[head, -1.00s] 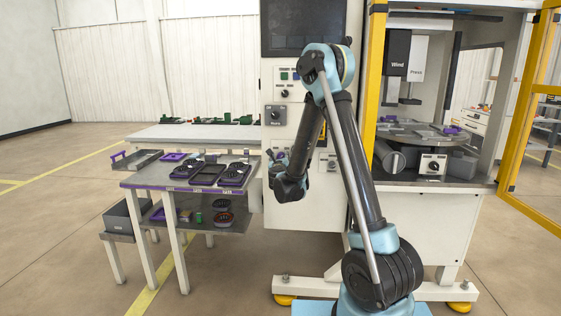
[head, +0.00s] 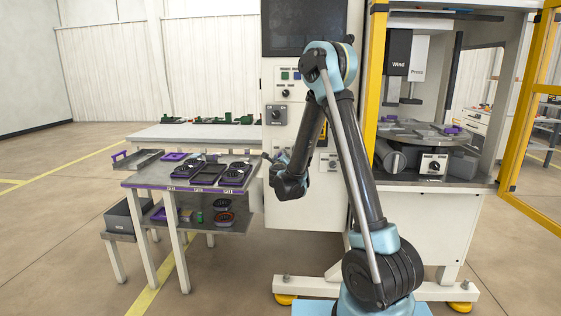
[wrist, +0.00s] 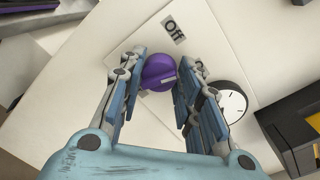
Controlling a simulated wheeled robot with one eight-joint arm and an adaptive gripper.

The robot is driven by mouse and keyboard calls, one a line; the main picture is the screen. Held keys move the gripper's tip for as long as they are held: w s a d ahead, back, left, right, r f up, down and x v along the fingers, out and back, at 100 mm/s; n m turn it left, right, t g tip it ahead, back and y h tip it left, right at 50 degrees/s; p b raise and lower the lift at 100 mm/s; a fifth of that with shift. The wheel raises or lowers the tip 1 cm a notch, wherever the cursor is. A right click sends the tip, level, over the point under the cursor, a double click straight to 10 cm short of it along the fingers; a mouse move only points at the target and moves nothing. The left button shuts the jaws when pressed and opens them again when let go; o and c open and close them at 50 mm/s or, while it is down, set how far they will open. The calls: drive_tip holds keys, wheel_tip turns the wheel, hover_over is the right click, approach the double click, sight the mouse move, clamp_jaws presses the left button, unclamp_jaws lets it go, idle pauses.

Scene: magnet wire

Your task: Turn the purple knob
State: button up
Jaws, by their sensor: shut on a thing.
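The purple knob (wrist: 158,72) sits on a pale panel (wrist: 150,25) in the wrist view, with an "Off" label (wrist: 173,30) beside it. My gripper (wrist: 159,78) has its blue-grey fingers on both sides of the knob and is shut on it. The contact at the right finger is partly hidden. In the head view my gripper (head: 274,160) is in front of the left part of the white machine cabinet (head: 325,205); the knob cannot be made out there.
A round white dial (wrist: 232,100) is close by the right finger, and a black and yellow box (wrist: 295,130) lies further right. In the head view a table with trays (head: 190,182) stands left of my gripper. A yellow guard frame (head: 374,80) stands to the right.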

drive_tip(key=n, duration=1)
drive_tip(key=shift+a+n+g+h, duration=0.2)
drive_tip(key=shift+n+g+h, duration=0.1)
drive_tip(key=shift+n+h, duration=0.1)
drive_tip(key=shift+f, duration=0.1)
idle(0.3)
drive_tip(key=o, duration=1)
drive_tip(key=shift+o, duration=0.2)
drive_tip(key=shift+s, duration=0.1)
drive_tip(key=s, duration=1.1)
drive_tip(key=shift+s+r, duration=0.3)
drive_tip(key=shift+s, duration=0.05)
drive_tip(key=shift+a+r, duration=0.1)
